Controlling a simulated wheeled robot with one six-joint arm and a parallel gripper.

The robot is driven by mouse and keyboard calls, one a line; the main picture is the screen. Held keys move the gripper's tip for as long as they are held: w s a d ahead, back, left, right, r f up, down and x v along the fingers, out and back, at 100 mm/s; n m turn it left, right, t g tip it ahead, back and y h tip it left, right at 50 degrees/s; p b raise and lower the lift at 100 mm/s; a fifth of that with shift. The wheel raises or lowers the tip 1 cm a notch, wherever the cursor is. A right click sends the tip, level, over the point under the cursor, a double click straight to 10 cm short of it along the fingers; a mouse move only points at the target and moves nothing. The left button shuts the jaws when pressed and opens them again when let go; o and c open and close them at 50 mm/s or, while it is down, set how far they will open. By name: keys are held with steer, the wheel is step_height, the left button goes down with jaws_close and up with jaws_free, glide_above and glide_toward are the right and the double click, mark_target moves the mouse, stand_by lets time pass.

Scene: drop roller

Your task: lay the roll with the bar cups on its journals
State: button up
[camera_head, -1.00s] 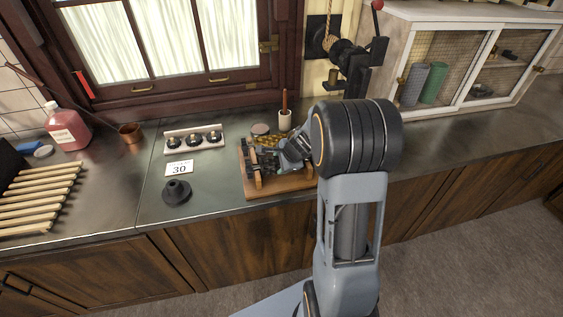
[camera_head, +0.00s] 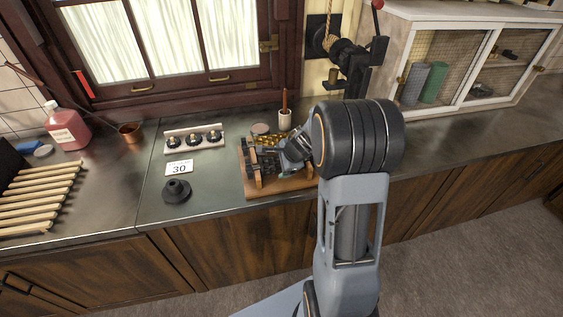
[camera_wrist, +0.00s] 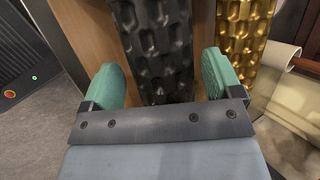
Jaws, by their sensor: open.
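The drop roller stands on a wooden board (camera_head: 283,190) at the counter's front. A dark roll (camera_wrist: 160,42) with rows of oblong cups lies between the green finger pads of my gripper (camera_wrist: 162,78) in the wrist view. The pads are apart, one on each side of the roll; whether they touch it I cannot tell. A brass roll (camera_wrist: 240,35) with similar cups lies just right of the gripper, and also shows in the head view (camera_head: 268,140). In the head view my gripper (camera_head: 287,158) is low over the board. My arm and gripper hide part of the roller and the journals.
Left of the board are a dark funnel-like piece (camera_head: 176,191), a card marked 30 (camera_head: 179,168) and a rack (camera_head: 194,139) with dark round pieces. A black hand-cranked device (camera_head: 352,70) is behind right. The counter right of my arm is clear.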

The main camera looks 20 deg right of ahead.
steer(key=p+v, duration=0.1)
steer(key=v, duration=1.2)
steer(key=shift+s+r, duration=0.2)
steer(key=shift+r, duration=0.05)
steer(key=shift+d, duration=0.1)
